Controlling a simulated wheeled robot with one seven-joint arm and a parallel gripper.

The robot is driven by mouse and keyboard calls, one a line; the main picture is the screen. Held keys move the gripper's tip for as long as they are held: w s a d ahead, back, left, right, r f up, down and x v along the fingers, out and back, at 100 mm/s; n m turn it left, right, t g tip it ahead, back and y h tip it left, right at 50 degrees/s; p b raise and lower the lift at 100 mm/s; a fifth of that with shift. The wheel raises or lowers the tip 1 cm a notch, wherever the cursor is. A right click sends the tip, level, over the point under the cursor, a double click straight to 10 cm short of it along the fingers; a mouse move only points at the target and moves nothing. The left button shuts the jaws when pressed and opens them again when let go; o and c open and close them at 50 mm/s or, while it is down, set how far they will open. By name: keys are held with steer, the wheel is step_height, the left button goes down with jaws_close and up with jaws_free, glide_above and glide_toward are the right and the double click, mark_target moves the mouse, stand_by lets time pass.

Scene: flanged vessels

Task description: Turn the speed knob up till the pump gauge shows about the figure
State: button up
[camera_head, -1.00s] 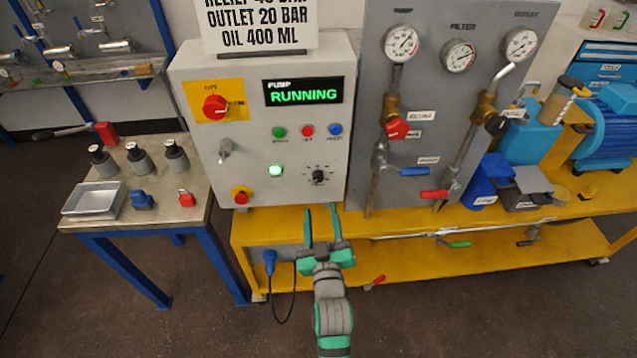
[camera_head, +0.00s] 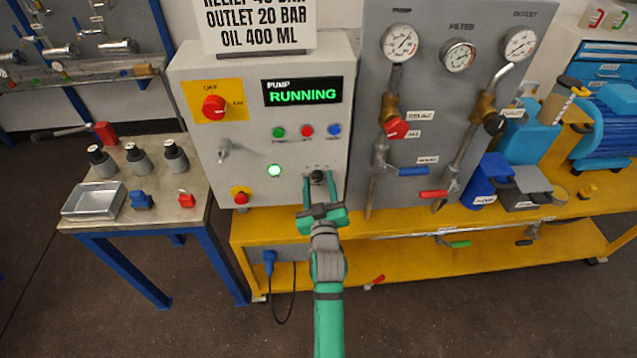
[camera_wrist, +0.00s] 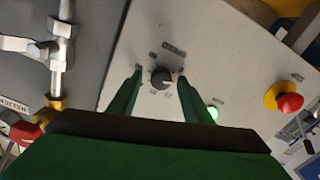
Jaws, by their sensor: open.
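The black speed knob (camera_head: 318,177) is on the lower right of the grey control panel (camera_head: 240,140). It also shows in the wrist view (camera_wrist: 161,77), with a pale pointer mark and small labels around it. My gripper (camera_head: 319,188) is open, its two green fingers on either side of the knob; in the wrist view the fingertips (camera_wrist: 160,76) stand apart from it, with gaps on both sides. The pump gauge (camera_head: 399,43) is at the left of the gauge row; its reading is too small to tell. The pump display (camera_head: 303,91) reads RUNNING in green.
A lit green lamp (camera_head: 274,170) and a red stop button (camera_head: 240,194) are left of the knob. A red-handled valve (camera_head: 394,129) and a blue lever (camera_head: 413,171) are to the right. The yellow bench (camera_head: 290,225) runs below the panel.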

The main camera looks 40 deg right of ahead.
steer(key=shift+w, duration=0.15)
steer(key=shift+c, duration=0.7)
steer(key=c, duration=0.9)
steer(key=shift+m, duration=0.4)
steer(key=m, duration=0.4)
steer(key=shift+m, duration=2.6)
steer(key=shift+f, duration=0.1)
